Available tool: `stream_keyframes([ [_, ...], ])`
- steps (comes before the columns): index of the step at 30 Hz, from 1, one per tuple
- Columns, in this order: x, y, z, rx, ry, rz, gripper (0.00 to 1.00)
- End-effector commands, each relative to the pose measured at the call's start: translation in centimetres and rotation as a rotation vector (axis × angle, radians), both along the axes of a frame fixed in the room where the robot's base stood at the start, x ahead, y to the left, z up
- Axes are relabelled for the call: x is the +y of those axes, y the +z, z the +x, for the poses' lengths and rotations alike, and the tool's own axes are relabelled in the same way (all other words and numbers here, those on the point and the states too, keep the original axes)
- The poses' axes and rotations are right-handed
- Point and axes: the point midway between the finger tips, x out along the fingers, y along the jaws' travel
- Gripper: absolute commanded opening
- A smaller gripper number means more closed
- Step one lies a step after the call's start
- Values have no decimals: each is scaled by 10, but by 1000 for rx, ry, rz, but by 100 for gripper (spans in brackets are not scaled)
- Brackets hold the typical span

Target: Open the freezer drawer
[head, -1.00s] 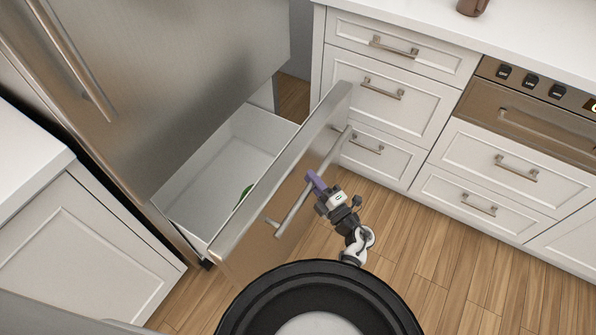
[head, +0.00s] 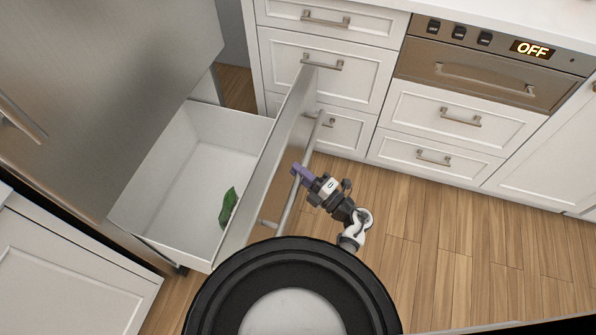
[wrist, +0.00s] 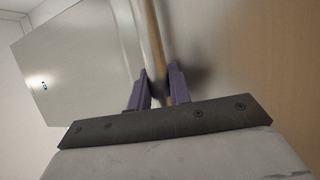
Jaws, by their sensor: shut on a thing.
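The freezer drawer (head: 190,180) is pulled well out from under the steel fridge (head: 120,90) in the head view. Its white inside shows, with a green item (head: 228,208) lying near the front panel. The bar handle (head: 296,190) runs along the outside of the steel drawer front (head: 265,185). My gripper (head: 298,172), with purple fingers, is shut on this handle near its middle. In the wrist view the handle (wrist: 152,45) passes between the two purple fingers (wrist: 159,92).
White cabinets with drawers (head: 325,75) stand behind and to the right, close to the drawer front's far end. An oven panel (head: 485,65) reading OFF is at the upper right. Wooden floor (head: 430,210) is clear on the right. A white cabinet (head: 70,275) is at the lower left.

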Motion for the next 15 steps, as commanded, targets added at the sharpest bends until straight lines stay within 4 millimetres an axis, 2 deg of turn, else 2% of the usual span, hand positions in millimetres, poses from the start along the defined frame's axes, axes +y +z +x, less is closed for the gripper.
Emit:
stream_keyframes([
  [5,-1,0,1,0,-3,0,0],
  [6,-1,0,1,0,-3,0,25],
  [9,-1,0,0,0,-2,-1,38],
  [10,-1,0,0,0,-2,-1,41],
  [15,0,0,0,-1,-1,-1,41],
])
